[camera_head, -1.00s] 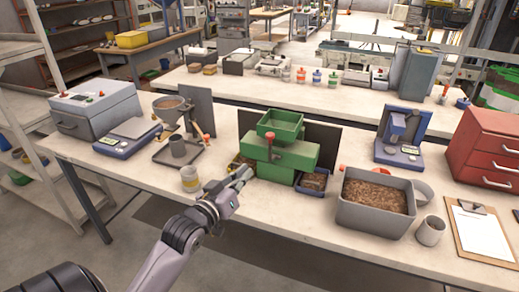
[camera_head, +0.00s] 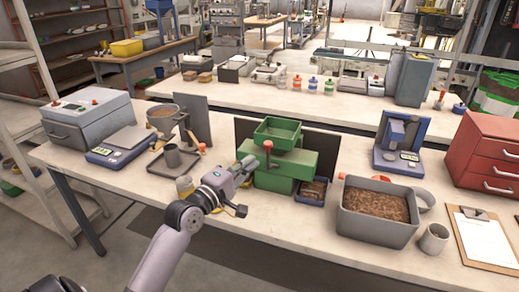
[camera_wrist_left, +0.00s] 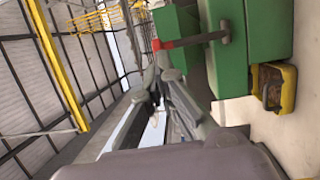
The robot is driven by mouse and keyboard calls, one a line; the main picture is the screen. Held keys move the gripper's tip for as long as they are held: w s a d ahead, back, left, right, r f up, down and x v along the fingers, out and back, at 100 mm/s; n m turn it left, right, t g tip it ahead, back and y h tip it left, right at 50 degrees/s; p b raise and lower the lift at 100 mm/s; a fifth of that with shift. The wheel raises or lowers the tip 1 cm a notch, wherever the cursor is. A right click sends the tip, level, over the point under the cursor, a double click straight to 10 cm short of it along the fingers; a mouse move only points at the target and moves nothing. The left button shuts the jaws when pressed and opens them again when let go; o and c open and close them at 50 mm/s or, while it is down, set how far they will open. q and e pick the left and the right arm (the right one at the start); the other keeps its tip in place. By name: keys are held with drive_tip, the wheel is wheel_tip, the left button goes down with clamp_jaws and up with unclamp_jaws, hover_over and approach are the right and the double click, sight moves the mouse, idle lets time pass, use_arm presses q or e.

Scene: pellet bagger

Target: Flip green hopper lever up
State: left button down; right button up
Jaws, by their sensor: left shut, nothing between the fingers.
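The green hopper (camera_head: 277,132) sits on top of a green machine body (camera_head: 290,165) on the bench. Its lever has a red knob (camera_head: 267,145) and a grey stem on the machine's front. The knob is at the upper end of the stem, so the lever points up. In the wrist view the red knob (camera_wrist_left: 165,44) and stem lie across the green body. My left gripper (camera_head: 247,164) is shut and empty, just left of and below the knob, apparently apart from the lever. My right gripper is not in view.
A small bin of pellets (camera_head: 310,192) stands right of the machine. A grey pellet tub (camera_head: 370,228) is further right, with a grey cup (camera_head: 433,238). A grey tray (camera_head: 170,166) and a blue scale (camera_head: 118,147) are on the left.

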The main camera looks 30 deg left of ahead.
sight(265, 147)
use_arm(q)
drive_tip(key=w+p, duration=0.1)
drive_tip(key=w, duration=0.4)
drive_tip(key=shift+w+d+r, duration=0.1)
drive_tip(key=shift+r, duration=0.05)
drive_tip(key=shift+w, duration=0.25)
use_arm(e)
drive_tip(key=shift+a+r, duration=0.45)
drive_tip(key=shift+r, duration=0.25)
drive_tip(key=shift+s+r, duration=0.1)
use_arm(q)
drive_tip(key=w+r+p, duration=0.1)
drive_tip(key=p, duration=0.2)
drive_tip(key=shift+r+g+p, duration=0.2)
drive_tip(key=shift+g+p, duration=0.2)
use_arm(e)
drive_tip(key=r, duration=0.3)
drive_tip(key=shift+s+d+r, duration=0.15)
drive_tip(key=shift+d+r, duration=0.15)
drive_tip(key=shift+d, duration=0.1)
